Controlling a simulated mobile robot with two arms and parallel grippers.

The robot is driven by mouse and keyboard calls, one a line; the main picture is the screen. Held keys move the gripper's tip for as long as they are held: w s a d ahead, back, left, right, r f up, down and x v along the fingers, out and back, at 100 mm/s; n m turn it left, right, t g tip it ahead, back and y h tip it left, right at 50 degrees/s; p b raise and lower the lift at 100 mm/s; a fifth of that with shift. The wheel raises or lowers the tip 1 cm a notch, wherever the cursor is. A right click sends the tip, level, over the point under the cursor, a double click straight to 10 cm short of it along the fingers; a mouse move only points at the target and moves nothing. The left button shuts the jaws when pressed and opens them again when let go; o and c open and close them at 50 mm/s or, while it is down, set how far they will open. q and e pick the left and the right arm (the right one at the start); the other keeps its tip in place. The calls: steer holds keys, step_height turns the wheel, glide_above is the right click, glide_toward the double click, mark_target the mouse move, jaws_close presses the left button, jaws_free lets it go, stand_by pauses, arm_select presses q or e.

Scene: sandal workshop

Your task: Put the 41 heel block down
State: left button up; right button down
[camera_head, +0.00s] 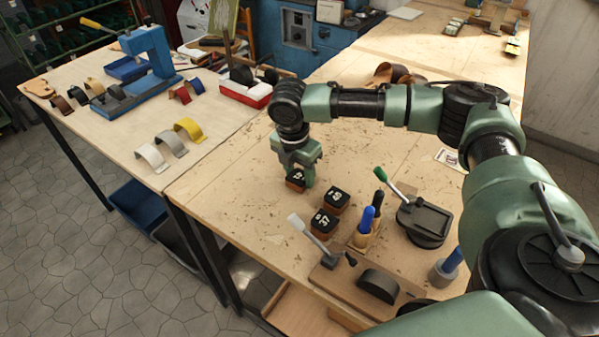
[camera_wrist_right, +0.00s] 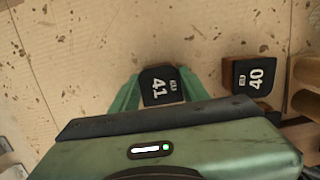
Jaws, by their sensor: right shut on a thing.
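The 41 heel block (camera_wrist_right: 160,85) has a black top with a white 41 and a brown body. It sits between the two green fingers of my right gripper (camera_wrist_right: 158,94) in the wrist view, and the gripper is shut on it. In the head view the block (camera_head: 295,177) is at the right gripper (camera_head: 301,180), low over the wooden bench or touching it; I cannot tell which. The 40 heel block (camera_wrist_right: 256,79) stands to its right in the wrist view, apart from it. My left gripper is not in view.
Two black-topped heel blocks (camera_head: 335,201) (camera_head: 324,222) stand on the bench (camera_head: 235,190) near the gripper. A holder with blue-handled tools (camera_head: 366,222), a lever press (camera_head: 424,222) and a lever tool on a board (camera_head: 329,262) stand close by. The bench left of the gripper is clear.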

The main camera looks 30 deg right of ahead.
mark_target(295, 180)
steer(key=c, duration=0.7)
jaws_free()
steer(key=shift+s+a+r+b, duration=0.1)
steer(key=shift+a+r+b, duration=0.25)
steer(key=shift+r, duration=1.65)
steer(key=shift+s+a+r+b, duration=0.2)
steer(key=shift+r+b, duration=0.2)
steer(key=shift+r, duration=1.65)
steer(key=shift+s+a+r+b, duration=0.1)
steer(key=shift+a+r+b, duration=0.25)
steer(key=shift+r, duration=1.65)
steer(key=shift+w+d, duration=0.1)
